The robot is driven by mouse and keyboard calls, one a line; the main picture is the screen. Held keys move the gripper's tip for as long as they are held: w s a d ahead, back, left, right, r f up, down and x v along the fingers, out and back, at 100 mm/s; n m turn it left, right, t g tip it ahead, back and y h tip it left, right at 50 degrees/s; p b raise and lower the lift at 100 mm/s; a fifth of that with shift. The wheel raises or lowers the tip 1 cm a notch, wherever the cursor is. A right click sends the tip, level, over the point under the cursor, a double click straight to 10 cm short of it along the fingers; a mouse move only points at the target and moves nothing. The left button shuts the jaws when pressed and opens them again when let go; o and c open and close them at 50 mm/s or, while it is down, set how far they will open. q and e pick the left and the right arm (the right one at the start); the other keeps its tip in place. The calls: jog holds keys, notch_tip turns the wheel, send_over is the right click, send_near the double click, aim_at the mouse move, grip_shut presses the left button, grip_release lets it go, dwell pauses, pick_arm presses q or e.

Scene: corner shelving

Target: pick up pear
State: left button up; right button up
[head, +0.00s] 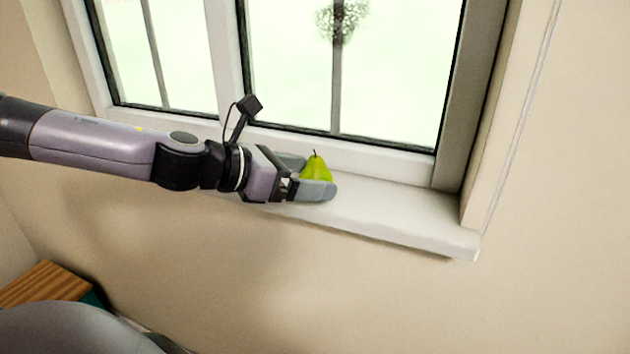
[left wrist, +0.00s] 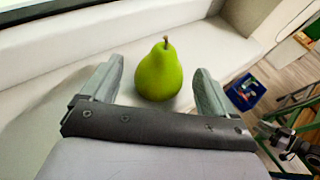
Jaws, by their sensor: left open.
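A green pear (head: 316,168) with a dark stem stands upright on the white window sill (head: 410,212). My left gripper (head: 312,178) reaches in from the left with its fingers at the pear. In the left wrist view the pear (left wrist: 159,72) stands between the two spread grey fingers of the gripper (left wrist: 156,88), with a gap on each side. The near finger hides the lower part of the pear in the head view. The left gripper is open.
The window frame (head: 385,158) rises just behind the sill, and the side wall of the recess (head: 490,120) bounds it on the right. The sill right of the pear is clear. A blue crate (left wrist: 246,92) is on the floor far below.

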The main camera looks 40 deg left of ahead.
pick_arm(q)
jog(key=shift+b+x, duration=0.5)
jog(key=shift+x, duration=0.5)
jog(key=c, duration=1.1)
